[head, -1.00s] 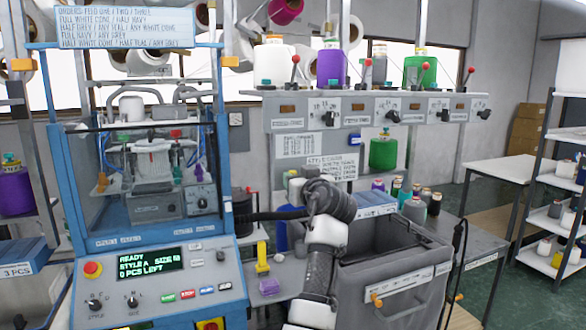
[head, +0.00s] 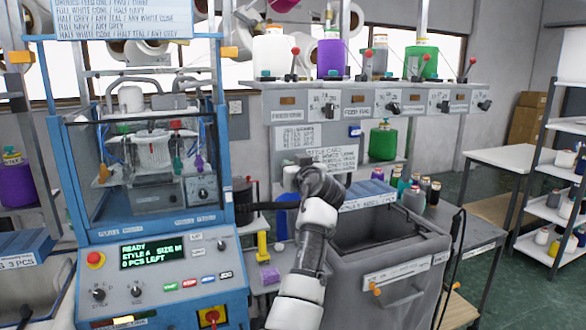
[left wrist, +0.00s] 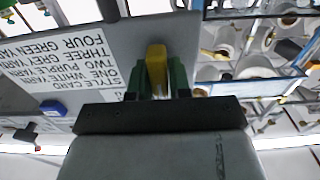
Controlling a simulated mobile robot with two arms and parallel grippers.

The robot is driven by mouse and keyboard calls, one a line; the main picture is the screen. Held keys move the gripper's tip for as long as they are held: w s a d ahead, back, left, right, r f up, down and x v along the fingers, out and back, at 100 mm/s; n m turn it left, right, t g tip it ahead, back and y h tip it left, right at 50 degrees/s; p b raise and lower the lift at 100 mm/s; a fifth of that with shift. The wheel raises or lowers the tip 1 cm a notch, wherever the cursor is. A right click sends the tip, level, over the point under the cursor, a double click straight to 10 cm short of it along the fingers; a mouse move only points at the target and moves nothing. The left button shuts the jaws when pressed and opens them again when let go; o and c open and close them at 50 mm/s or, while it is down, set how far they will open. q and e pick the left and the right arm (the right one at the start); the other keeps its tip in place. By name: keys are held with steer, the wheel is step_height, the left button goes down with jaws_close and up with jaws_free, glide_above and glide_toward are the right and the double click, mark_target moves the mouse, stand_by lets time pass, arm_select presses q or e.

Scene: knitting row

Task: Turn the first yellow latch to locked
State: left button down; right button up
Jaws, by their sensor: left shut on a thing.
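In the left wrist view, the dark green fingers of my left gripper (left wrist: 157,78) are shut on a yellow latch (left wrist: 156,56). The latch stands between the fingertips, in front of a grey surface. Whether it is turned to locked cannot be told. In the head view, my left arm rises from the bottom middle, and its dark wrist hides the fingers and the held latch. My right gripper is in neither current view.
The blue knitting machine (head: 85,235) stands left, its display (head: 152,256) reading READY. A grey bin (head: 385,275) stands right of my arm. A style card (head: 333,158) hangs behind my wrist. A yellow upright piece (head: 262,246) stands between machine and arm. Shelves (head: 545,207) stand far right.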

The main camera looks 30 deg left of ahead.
arm_select(q)
steer(key=shift+m, duration=0.4)
steer(key=m, duration=0.3)
steer(key=shift+w+d+m, duration=0.15)
steer(key=shift+m, duration=0.15)
steer(key=m+p, duration=0.1)
steer(key=m, duration=0.3)
steer(key=shift+w+d, duration=0.1)
steer(key=shift+w+d+f+m+p, duration=0.15)
steer(key=shift+m+p, duration=0.65)
steer(key=shift+m, duration=0.8)
steer(key=shift+s+a+f+m+p, duration=0.1)
steer(key=shift+f+m+p, duration=0.1)
steer(key=shift+m+p, duration=1.05)
steer(key=shift+w+d+f+m+p, duration=0.15)
steer(key=shift+m+p, duration=0.25)
steer(key=shift+m, duration=1.55)
steer(key=shift+f, duration=0.1)
steer(key=c, duration=1.1)
jaws_free()
